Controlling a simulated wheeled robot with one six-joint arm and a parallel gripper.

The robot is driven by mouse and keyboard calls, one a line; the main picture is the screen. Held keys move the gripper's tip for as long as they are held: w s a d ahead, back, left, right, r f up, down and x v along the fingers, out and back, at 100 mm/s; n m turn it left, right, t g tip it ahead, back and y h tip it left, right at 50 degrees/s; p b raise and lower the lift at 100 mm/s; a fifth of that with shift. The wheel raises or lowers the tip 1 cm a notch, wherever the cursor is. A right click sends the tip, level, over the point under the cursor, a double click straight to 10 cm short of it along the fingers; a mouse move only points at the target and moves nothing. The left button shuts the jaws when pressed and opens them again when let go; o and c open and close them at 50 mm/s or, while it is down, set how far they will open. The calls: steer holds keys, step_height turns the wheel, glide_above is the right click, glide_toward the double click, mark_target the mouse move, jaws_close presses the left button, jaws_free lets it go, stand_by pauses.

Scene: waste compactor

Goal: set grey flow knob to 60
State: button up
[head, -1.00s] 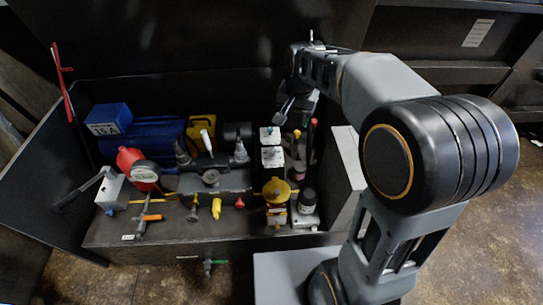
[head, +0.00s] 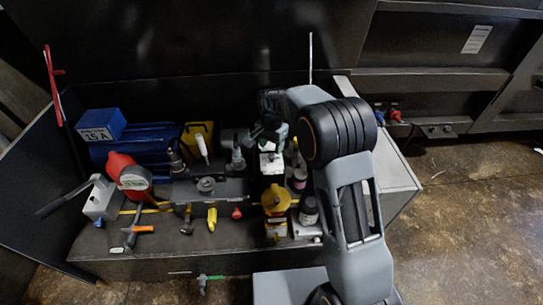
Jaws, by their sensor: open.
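A round grey knob (head: 206,184) sits on top of the dark grey valve block (head: 222,191) in the middle of the open compartment. It looks like the grey flow knob, but its scale marks are too small to read. My gripper (head: 264,137) is to the right of the knob and farther back, just above or in front of a white-topped box (head: 270,163). It is open and holds nothing that I can see. My arm reaches in from the right, and its links hide part of the compartment's right side.
A blue motor (head: 140,150), a red-backed gauge (head: 134,177) and a grey lever box (head: 102,200) stand at the left. A yellow-capped filter (head: 275,198) and a black-capped bottle (head: 308,210) stand at the front right. Upright fittings (head: 178,162) rise behind the knob.

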mark_target(272, 155)
steer(key=shift+f, duration=2.5)
steer(key=shift+c, duration=0.5)
steer(key=c, duration=0.8)
